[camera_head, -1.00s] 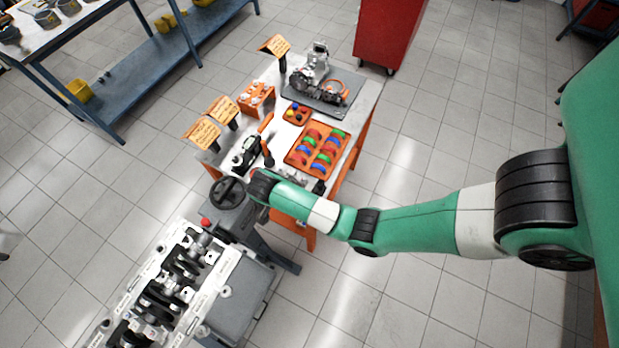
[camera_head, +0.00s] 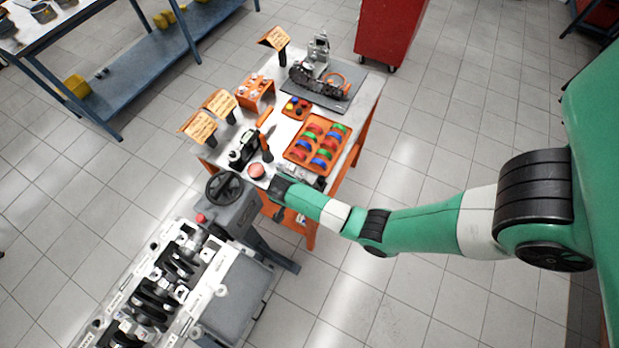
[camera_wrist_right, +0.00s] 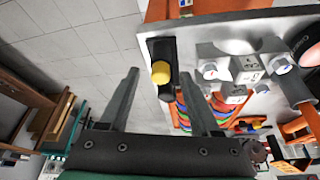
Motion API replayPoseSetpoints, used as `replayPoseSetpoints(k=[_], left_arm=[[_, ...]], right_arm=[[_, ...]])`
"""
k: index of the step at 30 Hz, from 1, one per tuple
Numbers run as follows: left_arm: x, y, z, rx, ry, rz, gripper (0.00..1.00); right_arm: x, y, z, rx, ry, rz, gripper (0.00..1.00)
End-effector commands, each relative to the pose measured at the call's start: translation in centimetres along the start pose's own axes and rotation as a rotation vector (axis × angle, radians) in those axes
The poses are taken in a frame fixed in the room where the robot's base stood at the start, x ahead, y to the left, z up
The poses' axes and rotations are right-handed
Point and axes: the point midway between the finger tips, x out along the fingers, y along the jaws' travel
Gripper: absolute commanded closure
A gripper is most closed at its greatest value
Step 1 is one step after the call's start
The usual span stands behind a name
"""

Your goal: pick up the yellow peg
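In the right wrist view a yellow round-ended piece (camera_wrist_right: 161,72), which looks like the yellow peg, sits in a black holder (camera_wrist_right: 162,50) at the table edge. My right gripper (camera_wrist_right: 160,74) is open, its two fingers apart and the yellow piece showing between their tips. No contact is visible, and the depth between them cannot be told. In the head view my right arm's end (camera_head: 283,188) is over the near edge of the table, and the gripper fingers are not clear there. A small orange tray (camera_head: 296,114) also holds a yellow piece (camera_head: 289,107). My left gripper is not in view.
The table (camera_head: 367,100) carries an orange tray of colored arcs (camera_head: 300,155), a black tool (camera_head: 245,150), a red round piece (camera_head: 257,171) and a small assembly on a dark mat (camera_head: 330,88). An engine block (camera_head: 165,280) and handwheel (camera_head: 224,188) stand at lower left.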

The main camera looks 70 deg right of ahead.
Motion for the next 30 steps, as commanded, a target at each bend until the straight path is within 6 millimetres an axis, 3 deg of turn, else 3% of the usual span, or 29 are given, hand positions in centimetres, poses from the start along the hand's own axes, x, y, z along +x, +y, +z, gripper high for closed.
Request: replayPoseSetpoints(k=[1,9,11,24,30], left_arm=[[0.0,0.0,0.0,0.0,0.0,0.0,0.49],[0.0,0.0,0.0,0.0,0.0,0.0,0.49],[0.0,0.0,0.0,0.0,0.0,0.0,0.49],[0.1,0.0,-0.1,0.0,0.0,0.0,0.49],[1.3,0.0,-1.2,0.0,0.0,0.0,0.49]], right_arm=[[0.0,0.0,0.0,0.0,0.0,0.0,0.43],[0.0,0.0,0.0,0.0,0.0,0.0,0.92],[0.0,0.0,0.0,0.0,0.0,0.0,1.0],[-0.2,0.0,-0.1,0.0,0.0,-0.001,1.0],[-3.4,-0.1,-1.3,0.001,-0.001,-0.003,1.0]])
